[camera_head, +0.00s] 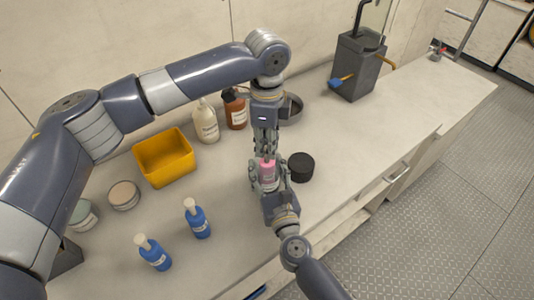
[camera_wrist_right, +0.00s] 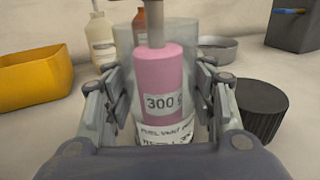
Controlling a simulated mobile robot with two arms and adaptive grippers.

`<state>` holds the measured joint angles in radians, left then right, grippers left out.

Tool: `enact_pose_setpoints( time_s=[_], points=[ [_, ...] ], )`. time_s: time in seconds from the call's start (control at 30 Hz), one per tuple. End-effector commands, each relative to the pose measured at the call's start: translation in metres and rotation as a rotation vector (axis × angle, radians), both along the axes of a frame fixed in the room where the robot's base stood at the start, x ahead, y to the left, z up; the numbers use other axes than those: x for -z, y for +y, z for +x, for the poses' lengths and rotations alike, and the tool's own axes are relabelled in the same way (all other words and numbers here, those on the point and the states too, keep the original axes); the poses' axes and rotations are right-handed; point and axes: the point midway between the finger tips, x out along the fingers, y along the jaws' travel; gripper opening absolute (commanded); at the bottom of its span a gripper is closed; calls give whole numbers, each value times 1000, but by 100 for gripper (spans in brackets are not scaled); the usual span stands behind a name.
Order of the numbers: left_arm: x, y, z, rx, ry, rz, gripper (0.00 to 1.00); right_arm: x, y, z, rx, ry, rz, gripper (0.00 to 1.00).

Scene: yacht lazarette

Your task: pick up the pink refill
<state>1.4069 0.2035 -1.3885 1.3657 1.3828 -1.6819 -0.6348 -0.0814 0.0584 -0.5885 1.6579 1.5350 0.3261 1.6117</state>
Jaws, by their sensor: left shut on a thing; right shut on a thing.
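The pink refill (camera_head: 268,172) stands upright inside a clear jar. In the right wrist view the refill (camera_wrist_right: 160,78) bears a "300 g" label and a grey stem rises from its top. The clear jar (camera_wrist_right: 200,72) has a white label low on its front. My right gripper (camera_wrist_right: 158,105) has its fingers on both sides of the jar and is shut on it. My left gripper (camera_head: 266,152) points down from above, shut at the top of the refill; its exact contact is hard to see. The refill's lower end is hidden behind the jar's label.
A yellow bin (camera_head: 165,158), a cream bottle (camera_head: 206,122), a brown bottle (camera_head: 235,108) and a grey round dish (camera_head: 291,108) stand behind. Blue bottles (camera_head: 197,218) stand front left. The counter's right part is mostly clear.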

Motion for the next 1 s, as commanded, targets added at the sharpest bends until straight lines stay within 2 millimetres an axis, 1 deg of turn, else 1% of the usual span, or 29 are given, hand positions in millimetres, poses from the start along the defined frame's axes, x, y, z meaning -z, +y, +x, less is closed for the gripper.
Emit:
enact_pose_setpoints(
  time_s=[0.17,0.4,0.5,0.6,0.7,0.8,1.0],
  points=[
    [-32,-1,1,1,-4,-3,0,1,0,0,-1,1,1,18],
    [-98,-2,0,2,-4,-3,0,1,0,0,-1,2,0,18],
    [-124,-1,0,2,-4,-2,0,1,0,0,-1,2,0,18],
    [-145,-1,0,1,-3,-2,0,1,0,0,-1,2,0,18],
    [-160,-1,0,1,-2,0,0,1,0,0,-1,2,0,18],
    [-170,-1,0,2,-2,-1,0,1,0,0,-1,2,0,18],
    [-176,-1,0,3,0,0,0,1,0,0,-1,2,0,18]
  ],
)
